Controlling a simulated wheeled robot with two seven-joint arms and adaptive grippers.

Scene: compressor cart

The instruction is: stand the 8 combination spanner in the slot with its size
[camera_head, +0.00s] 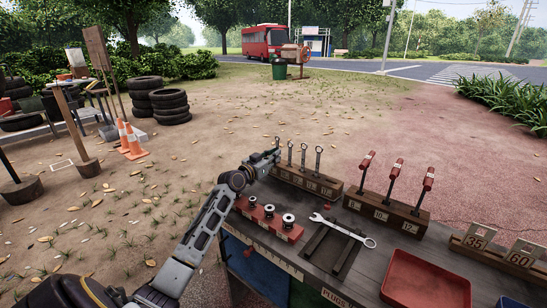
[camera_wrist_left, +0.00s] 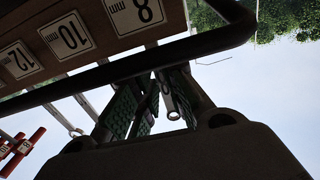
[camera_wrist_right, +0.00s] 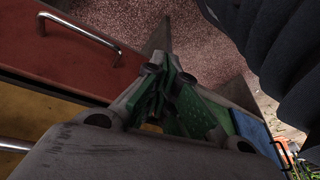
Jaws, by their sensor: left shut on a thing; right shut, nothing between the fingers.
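The wooden spanner rack (camera_head: 332,190) stands at the back left of the bench, with several spanners upright in it. My left gripper (camera_head: 268,158) is at the rack's left end. In the left wrist view its green-padded fingers (camera_wrist_left: 158,105) are shut on a spanner (camera_wrist_left: 172,110), whose ring end shows between them. The size plate 8 (camera_wrist_left: 140,12) is the plate nearest this gripper, with 10 and 12 further left. The fingers hide much of the spanner; I cannot tell whether its lower end is in the slot. My right gripper (camera_wrist_right: 172,95) is shut and empty, outside the head view.
A larger spanner (camera_head: 343,230) lies across a dark holder on the bench. A block with round metal sockets (camera_head: 268,220) stands in front of the rack. A rack of red-handled tools (camera_head: 393,213) stands to the right, and a red tray (camera_head: 425,282) at the front right.

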